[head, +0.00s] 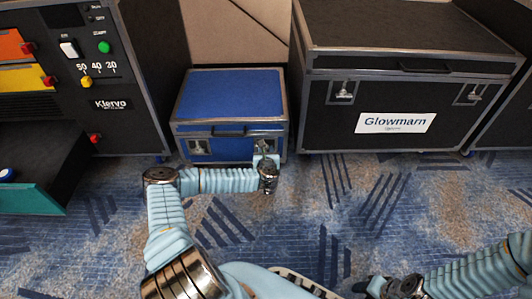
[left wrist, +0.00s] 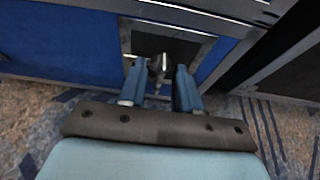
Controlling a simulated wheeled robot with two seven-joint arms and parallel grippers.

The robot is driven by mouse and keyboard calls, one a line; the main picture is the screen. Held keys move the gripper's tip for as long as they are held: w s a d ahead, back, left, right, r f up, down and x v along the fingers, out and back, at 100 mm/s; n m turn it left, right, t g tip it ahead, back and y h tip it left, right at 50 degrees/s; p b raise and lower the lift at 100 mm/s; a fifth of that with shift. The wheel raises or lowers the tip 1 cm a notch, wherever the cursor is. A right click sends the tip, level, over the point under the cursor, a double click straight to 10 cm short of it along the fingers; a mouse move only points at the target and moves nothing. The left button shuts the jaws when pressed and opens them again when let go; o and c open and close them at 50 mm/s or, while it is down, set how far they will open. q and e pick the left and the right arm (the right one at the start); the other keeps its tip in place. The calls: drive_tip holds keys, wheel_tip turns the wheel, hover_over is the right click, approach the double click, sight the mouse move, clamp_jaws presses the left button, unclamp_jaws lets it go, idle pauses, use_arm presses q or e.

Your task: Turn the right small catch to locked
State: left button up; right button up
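The small blue case (head: 232,92) stands on the carpet with two small metal catches on its front. The left small catch (head: 198,147) is in plain view. The right small catch (head: 263,145) is partly hidden behind my left gripper (head: 266,160). In the left wrist view my left gripper (left wrist: 159,88) points at the right small catch's plate (left wrist: 172,44). Its fingers are apart, with the catch's metal turn piece (left wrist: 158,66) showing between them. I cannot tell whether either finger touches it.
A large black Glowmarn case (head: 396,85) with larger catches stands close on the right. A black Klervo rack (head: 118,80) with coloured switches and an open green drawer (head: 35,198) stands on the left. The patterned carpet (head: 345,200) in front is clear.

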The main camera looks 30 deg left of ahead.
use_arm(q)
clamp_jaws()
idle(0.3)
drive_tip(key=shift+w+d+f+m+g+y+p, duration=0.2)
drive_tip(key=shift+m+y, duration=1.05)
drive_tip(key=shift+m, duration=1)
drive_tip(key=shift+w+d+f+m+g+y+p, duration=0.1)
drive_tip(key=shift+f+m+y+p, duration=0.1)
drive_tip(key=shift+m+y, duration=1.5)
drive_tip(key=shift+w+d+f+m+g+y+p, duration=0.15)
drive_tip(key=shift+m+y, duration=0.6)
drive_tip(key=shift+m, duration=2)
drive_tip(key=shift+s, duration=0.1)
